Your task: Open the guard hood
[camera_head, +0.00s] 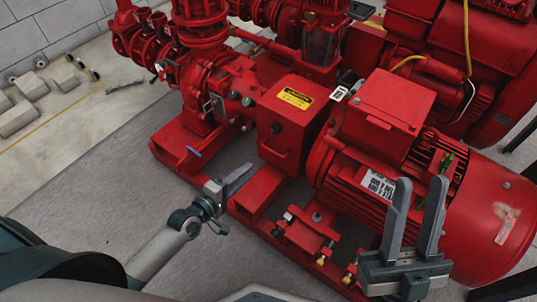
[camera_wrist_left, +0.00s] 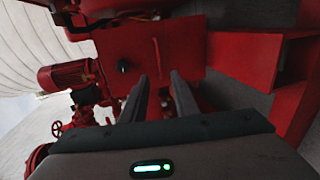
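The guard hood (camera_head: 291,120) is a red box with a yellow caution label, sitting down between the pump and the motor. A thin red handle (camera_head: 273,153) is on its front face, below a black knob. In the left wrist view the hood's face (camera_wrist_left: 185,50) lies ahead of the fingers, with the handle (camera_wrist_left: 157,55) upright in the picture. My left gripper (camera_head: 245,176) is just in front of and below the handle, apart from it. Its fingers (camera_wrist_left: 161,82) are spread and empty. My right gripper (camera_head: 421,190) is open and empty in front of the motor.
The red motor (camera_head: 390,190) is right of the hood, and the red pump (camera_head: 205,85) with pipes is left. Small valves (camera_head: 325,250) stand on the red base frame in front. Grey floor (camera_head: 110,200) is clear at the left.

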